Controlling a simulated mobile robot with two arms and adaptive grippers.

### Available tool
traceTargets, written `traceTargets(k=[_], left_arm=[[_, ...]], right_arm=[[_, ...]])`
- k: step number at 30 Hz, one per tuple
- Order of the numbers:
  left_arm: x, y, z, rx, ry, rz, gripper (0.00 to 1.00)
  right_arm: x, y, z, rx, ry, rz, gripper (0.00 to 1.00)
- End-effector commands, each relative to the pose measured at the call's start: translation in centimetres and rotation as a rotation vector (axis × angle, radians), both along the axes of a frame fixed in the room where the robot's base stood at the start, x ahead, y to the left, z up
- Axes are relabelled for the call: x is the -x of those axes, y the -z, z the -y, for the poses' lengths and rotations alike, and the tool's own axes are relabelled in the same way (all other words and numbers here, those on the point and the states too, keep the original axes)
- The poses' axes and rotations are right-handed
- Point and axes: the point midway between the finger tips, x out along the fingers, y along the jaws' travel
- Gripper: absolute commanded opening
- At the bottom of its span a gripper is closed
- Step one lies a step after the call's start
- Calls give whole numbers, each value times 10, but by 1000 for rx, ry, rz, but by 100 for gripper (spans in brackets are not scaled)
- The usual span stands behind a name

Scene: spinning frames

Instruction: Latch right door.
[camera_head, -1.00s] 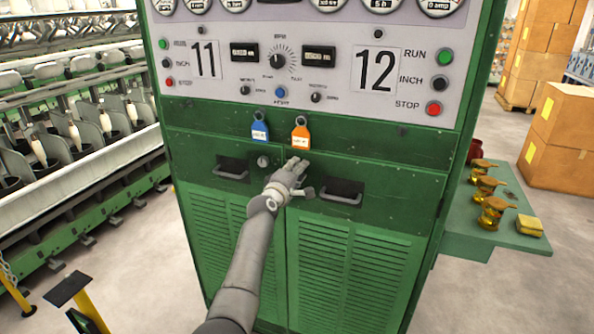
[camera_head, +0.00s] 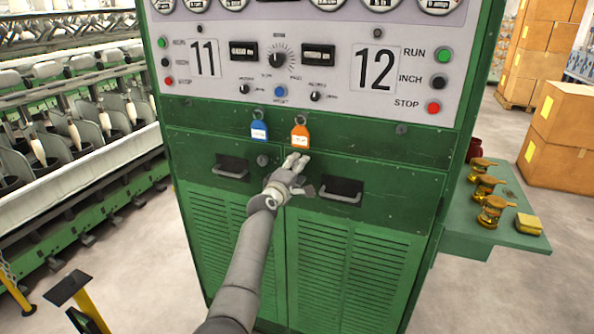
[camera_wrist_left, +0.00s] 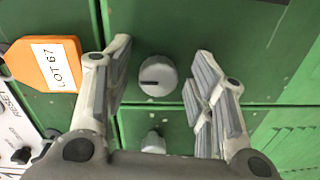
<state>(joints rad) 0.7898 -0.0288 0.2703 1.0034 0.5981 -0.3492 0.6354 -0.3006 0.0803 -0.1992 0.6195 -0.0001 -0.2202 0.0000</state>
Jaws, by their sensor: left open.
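The right door (camera_head: 346,270) is a green louvered cabinet door and looks closed, flush beside the left door (camera_head: 236,235). In the left wrist view, the right door's round grey latch knob (camera_wrist_left: 157,75) sits between the fingers of my open left gripper (camera_wrist_left: 163,85), with no clear contact. A dark line on the knob runs across the picture, roughly along the door seam. In the head view my left gripper (camera_head: 297,168) is at the door's upper inner corner and hides this knob. The left door's knob (camera_head: 263,161) is visible, and shows partly behind the gripper in the wrist view (camera_wrist_left: 153,141).
An orange tag (camera_head: 300,138) hangs just above the gripper and a blue tag (camera_head: 259,131) to its left. The right door's recessed handle (camera_head: 341,193) is at lower right. A green shelf (camera_head: 511,235) with brass items juts out on the right.

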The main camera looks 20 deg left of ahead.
Motion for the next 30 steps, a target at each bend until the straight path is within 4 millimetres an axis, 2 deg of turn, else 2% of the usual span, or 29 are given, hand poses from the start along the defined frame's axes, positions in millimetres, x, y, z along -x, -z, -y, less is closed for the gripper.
traceTargets(k=[5, 11, 30], left_arm=[[1, -1, 0, 0, -1, 1, 51], [12, -1, 1, 0, 1, 3, 51], [87, -4, -3, 0, -1, 0, 51]], right_arm=[[0, 0, -2, -2, 0, 1, 0], [-1, 0, -1, -1, 0, 1, 0], [-1, 0, 0, 0, -1, 1, 0]])
